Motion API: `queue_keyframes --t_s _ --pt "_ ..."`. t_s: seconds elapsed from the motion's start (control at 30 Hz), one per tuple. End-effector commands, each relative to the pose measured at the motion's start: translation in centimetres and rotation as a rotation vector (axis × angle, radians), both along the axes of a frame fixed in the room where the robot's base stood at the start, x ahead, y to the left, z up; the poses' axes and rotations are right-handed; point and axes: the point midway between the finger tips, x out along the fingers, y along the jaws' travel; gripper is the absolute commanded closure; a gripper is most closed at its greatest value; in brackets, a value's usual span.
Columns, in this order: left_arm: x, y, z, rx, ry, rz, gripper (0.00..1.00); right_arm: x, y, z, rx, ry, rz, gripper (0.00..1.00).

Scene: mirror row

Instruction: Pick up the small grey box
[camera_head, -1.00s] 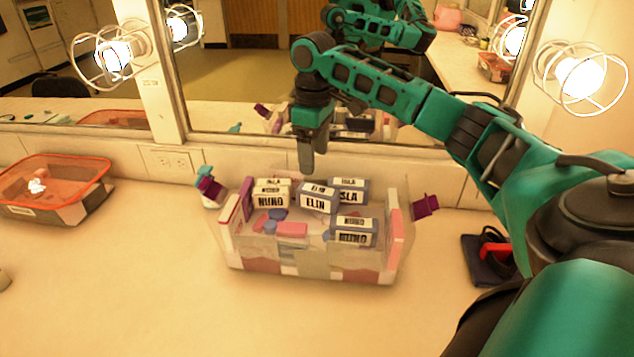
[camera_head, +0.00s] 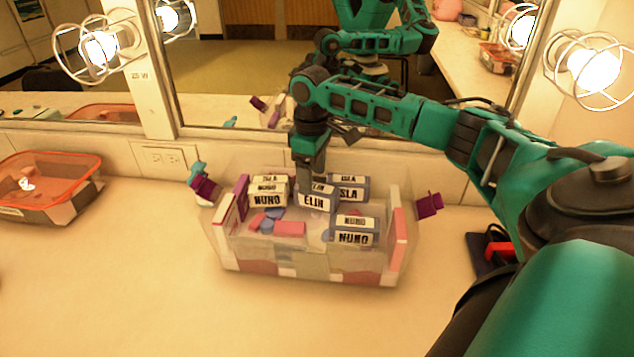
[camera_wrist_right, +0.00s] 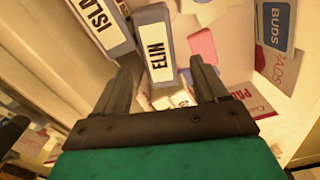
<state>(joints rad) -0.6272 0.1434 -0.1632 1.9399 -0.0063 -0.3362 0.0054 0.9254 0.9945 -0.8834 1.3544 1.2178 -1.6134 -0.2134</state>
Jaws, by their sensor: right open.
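Several small label-fronted boxes stand in a clear bin (camera_head: 300,262) on the counter. A grey box marked ELIN (camera_head: 315,203) is in the middle of the bin; it also shows in the right wrist view (camera_wrist_right: 157,50). A grey-blue box marked ISLA (camera_head: 350,194) is beside it. A grey box marked NUNO (camera_head: 353,238) is at the front right, and a paler NUNO box (camera_head: 267,200) is at the left. My right gripper (camera_head: 307,178) points down just behind the ELIN box. In the wrist view its open fingers (camera_wrist_right: 163,82) flank that box's near end; contact cannot be told. My left gripper is out of view.
Pink and blue small pieces (camera_head: 290,228) lie in the bin, with upright cartons at its sides. An orange-rimmed tray (camera_head: 50,190) stands at the left. The mirror (camera_head: 240,80) rises close behind. The front counter is clear.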

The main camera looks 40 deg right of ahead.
Motion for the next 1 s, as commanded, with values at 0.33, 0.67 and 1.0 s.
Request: queue_keyframes --t_s 0.33,0.67,1.0 --pt "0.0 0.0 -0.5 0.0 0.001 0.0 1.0 -0.1 0.0 -4.3 -0.001 0.002 0.001 0.28" --pt "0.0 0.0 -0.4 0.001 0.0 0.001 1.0 0.0 0.0 -4.4 0.0 0.001 0.001 0.38" --pt "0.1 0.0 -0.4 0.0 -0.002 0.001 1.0 0.0 0.0 -4.3 0.0 0.001 0.001 0.71"
